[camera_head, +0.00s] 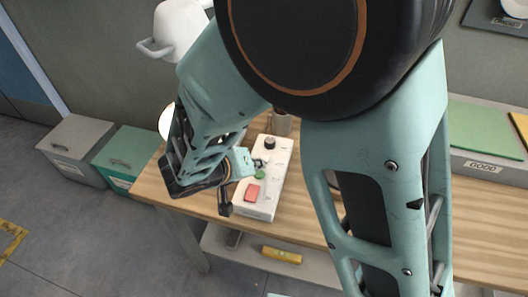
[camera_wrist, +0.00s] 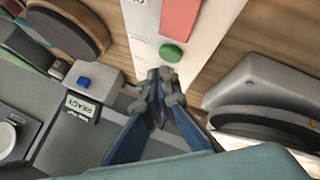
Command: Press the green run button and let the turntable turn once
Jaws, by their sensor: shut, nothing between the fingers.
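A white control box (camera_head: 268,190) stands on the wooden table, with a red button (camera_head: 252,192), a green button (camera_head: 260,175) and a black knob (camera_head: 270,143) on its top. The wrist view shows the green button (camera_wrist: 171,53) beside the red one (camera_wrist: 180,17). My gripper (camera_wrist: 165,78) is shut and empty, its tips just short of the green button in that picture; I cannot tell whether they touch it. In the head view my gripper (camera_head: 258,163) is small and partly hidden at the box. I cannot make out the turntable for certain; my arm covers much of the table.
A small grey unit (camera_wrist: 94,84) with a blue button and a READY label is at left in the wrist view. A grey rounded body (camera_wrist: 262,90) lies at right. Grey and green bins stand left of the table.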

